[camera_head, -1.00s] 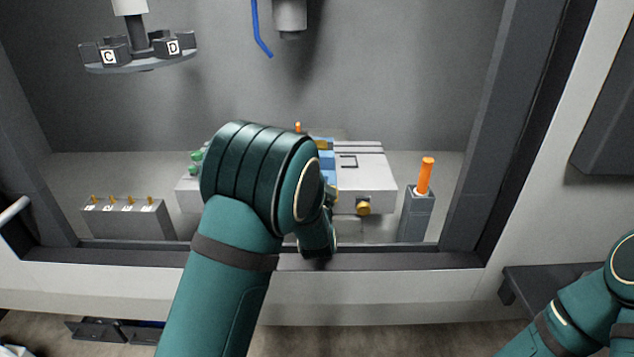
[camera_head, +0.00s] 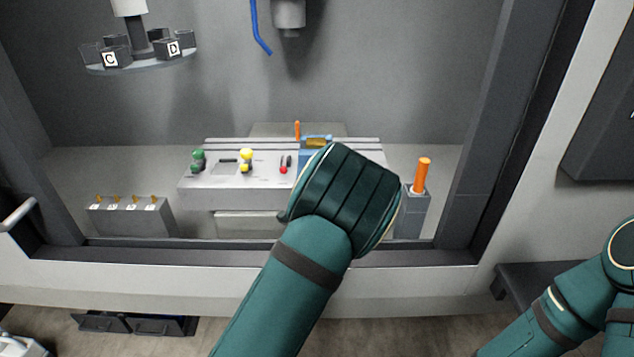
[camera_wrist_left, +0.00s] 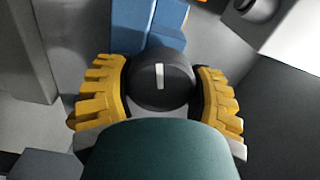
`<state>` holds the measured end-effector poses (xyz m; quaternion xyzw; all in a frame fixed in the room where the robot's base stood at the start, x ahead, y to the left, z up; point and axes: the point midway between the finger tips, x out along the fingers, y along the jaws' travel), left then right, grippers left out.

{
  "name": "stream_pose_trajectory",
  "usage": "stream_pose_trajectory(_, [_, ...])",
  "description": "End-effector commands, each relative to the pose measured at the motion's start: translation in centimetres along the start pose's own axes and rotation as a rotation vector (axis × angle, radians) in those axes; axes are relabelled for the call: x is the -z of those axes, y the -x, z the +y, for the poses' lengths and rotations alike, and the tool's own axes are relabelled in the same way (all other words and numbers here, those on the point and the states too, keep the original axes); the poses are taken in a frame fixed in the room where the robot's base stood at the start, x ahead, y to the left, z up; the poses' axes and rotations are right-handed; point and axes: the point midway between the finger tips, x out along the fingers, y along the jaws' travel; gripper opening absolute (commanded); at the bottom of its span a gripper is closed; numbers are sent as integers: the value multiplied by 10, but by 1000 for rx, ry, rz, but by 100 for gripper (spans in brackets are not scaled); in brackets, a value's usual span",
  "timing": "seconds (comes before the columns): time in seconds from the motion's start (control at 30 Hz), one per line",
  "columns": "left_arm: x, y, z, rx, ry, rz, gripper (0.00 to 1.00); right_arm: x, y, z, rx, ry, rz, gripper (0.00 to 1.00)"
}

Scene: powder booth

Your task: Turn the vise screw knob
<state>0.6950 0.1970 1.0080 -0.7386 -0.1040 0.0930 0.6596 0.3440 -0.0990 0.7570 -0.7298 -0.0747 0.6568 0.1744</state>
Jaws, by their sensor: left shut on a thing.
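The dark round vise screw knob (camera_wrist_left: 162,78) with a white mark shows in the left wrist view, in front of the blue vise (camera_wrist_left: 150,25). The yellow fingers of my left gripper (camera_wrist_left: 158,88) are shut on the knob, one on each side. In the head view the blue vise (camera_head: 313,148) is partly hidden behind my left arm, at the right part of the grey table (camera_head: 235,183). The knob and my left gripper are hidden there by that arm. My right gripper is out of view; only part of the right arm shows at the lower right.
Green, yellow and red-topped items (camera_head: 246,160) stand on the table left of my arm. A grey post with an orange handle (camera_head: 422,175) stands to the right. A low grey block with gold pins (camera_head: 130,216) is at the left. A carousel (camera_head: 140,62) hangs above.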

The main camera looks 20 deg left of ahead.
Motion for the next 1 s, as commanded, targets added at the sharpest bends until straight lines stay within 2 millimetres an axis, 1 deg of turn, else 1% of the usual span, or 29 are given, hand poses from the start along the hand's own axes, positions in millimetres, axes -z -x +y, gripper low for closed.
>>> stream_pose_trajectory(0.1, [0,1,2,-4,-60,0,22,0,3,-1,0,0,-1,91])
stream_pose_trajectory(0.3, [0,1,2,-4,-117,-1,22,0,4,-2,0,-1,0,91])
stream_pose_trajectory(0.83, [0,1,2,-5,-136,-1,22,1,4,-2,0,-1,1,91])
stream_pose_trajectory(0.87, [0,1,2,-5,-135,-1,71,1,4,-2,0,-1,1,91])
stream_pose_trajectory(0.9, [0,1,2,-4,-135,-1,85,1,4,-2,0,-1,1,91])
stream_pose_trajectory(0.93, [0,1,2,-4,-135,-1,91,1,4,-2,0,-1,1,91])
stream_pose_trajectory(1.0, [0,0,2,-3,-135,-1,91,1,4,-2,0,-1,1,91])
